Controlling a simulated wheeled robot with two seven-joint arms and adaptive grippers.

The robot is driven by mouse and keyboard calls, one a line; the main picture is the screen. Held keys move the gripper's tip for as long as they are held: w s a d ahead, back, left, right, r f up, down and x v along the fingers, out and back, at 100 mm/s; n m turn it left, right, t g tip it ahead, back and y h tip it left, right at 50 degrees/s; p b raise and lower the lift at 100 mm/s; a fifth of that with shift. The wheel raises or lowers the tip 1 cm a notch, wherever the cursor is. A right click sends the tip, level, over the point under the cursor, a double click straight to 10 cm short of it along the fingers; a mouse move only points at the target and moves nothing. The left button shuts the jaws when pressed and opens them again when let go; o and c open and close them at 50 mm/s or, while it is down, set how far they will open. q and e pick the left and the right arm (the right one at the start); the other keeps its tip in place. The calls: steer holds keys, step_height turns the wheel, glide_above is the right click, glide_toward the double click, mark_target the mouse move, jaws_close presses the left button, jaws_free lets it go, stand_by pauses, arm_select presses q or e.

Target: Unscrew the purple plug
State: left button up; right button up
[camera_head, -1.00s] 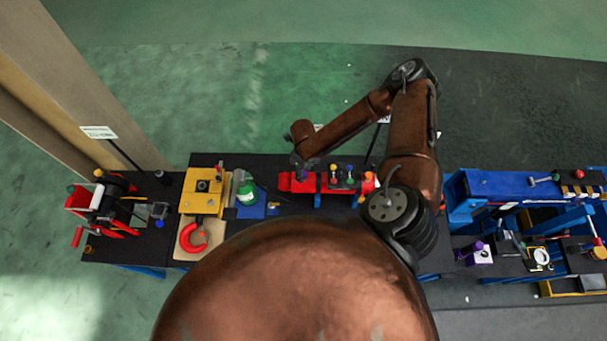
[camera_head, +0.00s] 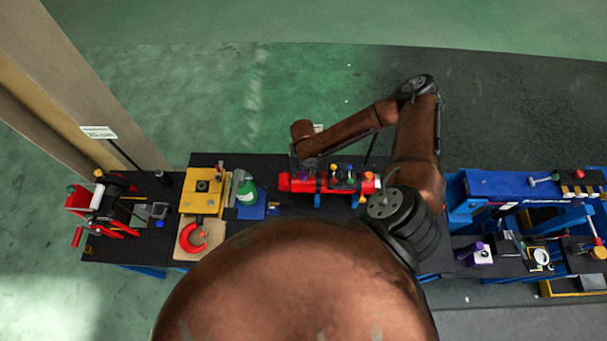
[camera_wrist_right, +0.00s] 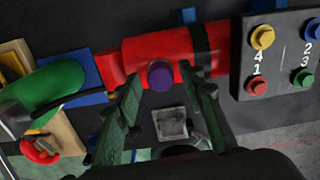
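The purple plug (camera_wrist_right: 160,76) stands on top of a red cylinder (camera_wrist_right: 170,50) in the right wrist view. The cylinder also shows in the head view (camera_head: 300,184), lying level on the dark table. My right gripper (camera_wrist_right: 161,72) is open, with one finger on each side of the plug. A gap shows between the plug and each finger, and I see no contact. In the head view my right gripper (camera_head: 302,162) is over the left end of the cylinder and largely hides the plug. My left gripper is not in view.
A numbered dark panel (camera_wrist_right: 284,50) with coloured knobs sits right of the plug. A green bottle (camera_head: 246,189) and a yellow block (camera_head: 203,204) stand left of the cylinder. Blue-framed stands (camera_head: 500,184) are at the right. A red crank device (camera_head: 80,198) is far left.

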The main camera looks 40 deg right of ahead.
steer(key=m, duration=0.6)
stand_by(0.4)
jaws_close()
steer(key=shift+r, duration=0.1)
stand_by(0.5)
steer(key=n, duration=0.5)
stand_by(0.4)
steer(key=n, duration=0.5)
steer(key=shift+w, duration=0.1)
